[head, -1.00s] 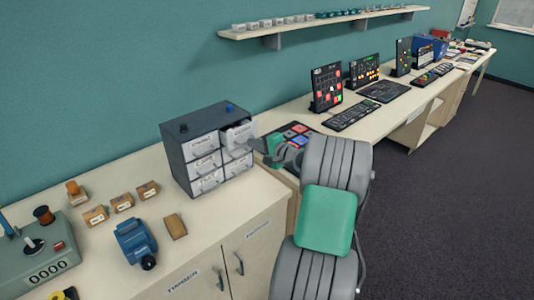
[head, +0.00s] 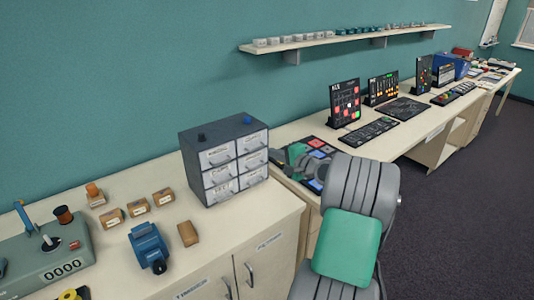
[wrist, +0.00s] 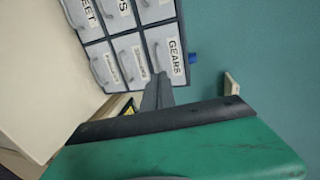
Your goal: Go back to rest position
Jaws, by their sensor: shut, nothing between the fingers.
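My gripper (head: 280,157) is shut and empty, just right of the grey drawer cabinet (head: 197,133) in the head view. In the wrist view its closed fingers (wrist: 157,92) show in front of the cabinet's labelled drawers, near the one marked GEARS (wrist: 168,52). I cannot tell for sure whether the fingertips touch the cabinet. All its drawers look closed. My grey and green arm reaches in from the lower right of the head view.
The bench (head: 275,216) carries a blue device (head: 147,245), several small boxes and a grey-green counter machine (head: 45,262) at left. Panels and keypads stand along the bench at right. A wall shelf (head: 340,40) hangs above. Dark floor (head: 455,220) is open at right.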

